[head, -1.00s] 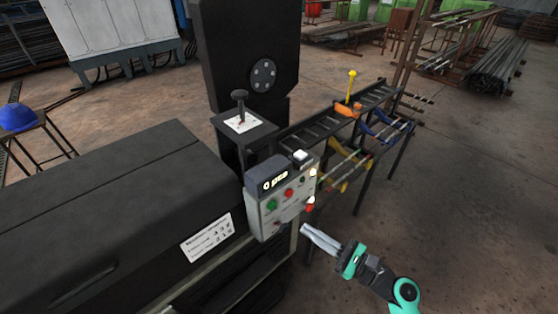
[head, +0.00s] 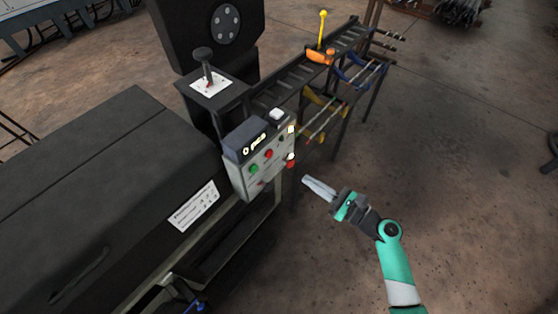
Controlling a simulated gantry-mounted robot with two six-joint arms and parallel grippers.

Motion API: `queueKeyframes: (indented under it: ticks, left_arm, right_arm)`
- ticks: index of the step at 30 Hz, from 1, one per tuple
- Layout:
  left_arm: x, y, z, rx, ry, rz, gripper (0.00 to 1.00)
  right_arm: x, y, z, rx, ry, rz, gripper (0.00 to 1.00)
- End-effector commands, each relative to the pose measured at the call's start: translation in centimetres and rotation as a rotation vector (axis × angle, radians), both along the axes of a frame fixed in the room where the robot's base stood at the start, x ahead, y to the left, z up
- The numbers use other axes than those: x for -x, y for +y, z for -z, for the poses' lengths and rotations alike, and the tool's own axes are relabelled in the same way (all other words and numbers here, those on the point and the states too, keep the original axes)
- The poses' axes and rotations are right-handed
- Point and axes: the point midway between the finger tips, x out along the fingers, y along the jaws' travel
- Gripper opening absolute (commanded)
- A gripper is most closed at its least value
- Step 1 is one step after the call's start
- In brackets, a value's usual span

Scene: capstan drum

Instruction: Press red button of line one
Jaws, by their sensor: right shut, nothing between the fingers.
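The grey control box (head: 262,160) is mounted on the front of the dark machine, with a small display on its top-left part. On its face I see a green button (head: 254,169) and a red button (head: 269,154) beside it. Another red button (head: 291,163) sits near the box's right edge, below a white lamp. The line labels are too small to read. My right gripper (head: 306,181) is shut and empty, pointing left toward the box, a short gap to the right of it and touching nothing. My left gripper is not in view.
A dark lever on a white plate (head: 211,84) stands behind the box. A roller rack (head: 310,69) with a yellow-topped lever and an orange part runs to the back right. The machine's black housing (head: 110,190) fills the left. The floor at right is clear.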

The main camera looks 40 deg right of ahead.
Motion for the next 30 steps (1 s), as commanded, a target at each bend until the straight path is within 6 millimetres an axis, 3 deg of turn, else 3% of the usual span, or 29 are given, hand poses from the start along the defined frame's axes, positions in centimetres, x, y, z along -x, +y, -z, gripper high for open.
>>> queueKeyframes:
  ticks: [9,15,21,30]
  left_arm:
    - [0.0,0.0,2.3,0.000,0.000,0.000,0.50]
    - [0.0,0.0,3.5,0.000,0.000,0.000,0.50]
    - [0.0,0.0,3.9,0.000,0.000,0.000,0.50]
    - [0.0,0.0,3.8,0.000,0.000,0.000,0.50]
  right_arm:
    - [-6.9,0.8,0.3,0.003,-0.003,-0.006,0.00]
    - [-10.5,1.1,0.2,0.003,-0.003,-0.003,0.00]
    - [-11.9,1.2,0.0,0.002,-0.001,-0.001,0.00]
    - [-12.0,1.2,0.0,0.001,-0.001,0.000,0.00]
